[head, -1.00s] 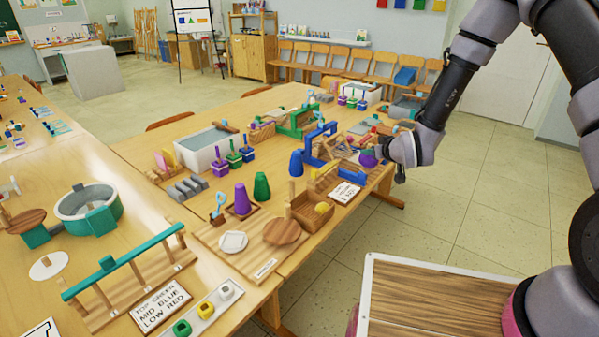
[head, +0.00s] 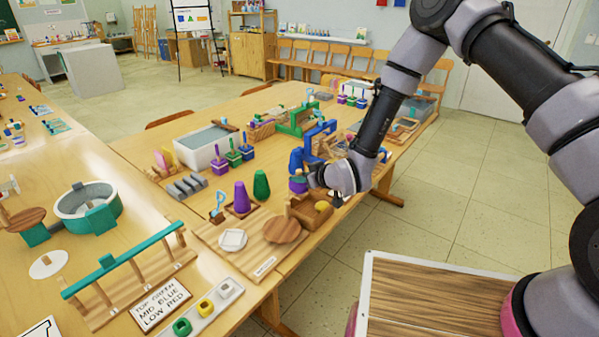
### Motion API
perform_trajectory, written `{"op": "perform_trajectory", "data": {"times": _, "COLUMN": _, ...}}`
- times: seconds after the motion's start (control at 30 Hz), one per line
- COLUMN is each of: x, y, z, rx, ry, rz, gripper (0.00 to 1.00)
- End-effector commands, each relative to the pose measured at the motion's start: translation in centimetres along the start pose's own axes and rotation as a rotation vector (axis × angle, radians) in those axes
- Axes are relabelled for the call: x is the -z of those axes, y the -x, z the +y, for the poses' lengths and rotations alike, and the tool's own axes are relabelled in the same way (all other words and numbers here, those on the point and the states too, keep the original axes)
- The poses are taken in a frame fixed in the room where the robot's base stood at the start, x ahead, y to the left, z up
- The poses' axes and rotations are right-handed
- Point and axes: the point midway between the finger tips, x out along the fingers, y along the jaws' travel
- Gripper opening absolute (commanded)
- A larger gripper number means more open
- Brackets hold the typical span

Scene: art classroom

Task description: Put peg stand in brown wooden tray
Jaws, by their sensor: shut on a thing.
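My gripper (head: 307,180) is over the near table, shut on a small purple piece with a greenish top, which looks like the peg stand (head: 298,185). The fingers and wrist hide part of it. The brown wooden tray (head: 298,215) is a small open box at the table's right edge, just below and in front of my gripper. A yellow object (head: 322,206) sits in its right part. The held piece is above the tray's far left side; I cannot tell whether they touch.
A purple cone (head: 241,198) and a green cone (head: 261,185) stand left of the tray. A round wooden disc (head: 282,230) lies on a board in front of it. A blue frame (head: 318,140) stands behind my gripper. Open floor lies to the right.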

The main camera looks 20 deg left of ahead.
Motion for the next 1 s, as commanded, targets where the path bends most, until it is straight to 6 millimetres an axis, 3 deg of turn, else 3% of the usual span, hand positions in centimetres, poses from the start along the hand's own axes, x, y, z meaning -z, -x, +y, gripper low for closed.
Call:
{"op": "perform_trajectory", "data": {"times": 0.17, "x": -1.7, "y": -0.9, "z": 0.0, "rx": 0.000, "ry": -0.001, "rz": -0.001, "gripper": 0.00}}
{"op": "perform_trajectory", "data": {"times": 1.0, "x": -1.9, "y": -0.8, "z": 0.0, "rx": -0.001, "ry": 0.000, "rz": 0.000, "gripper": 0.00}}
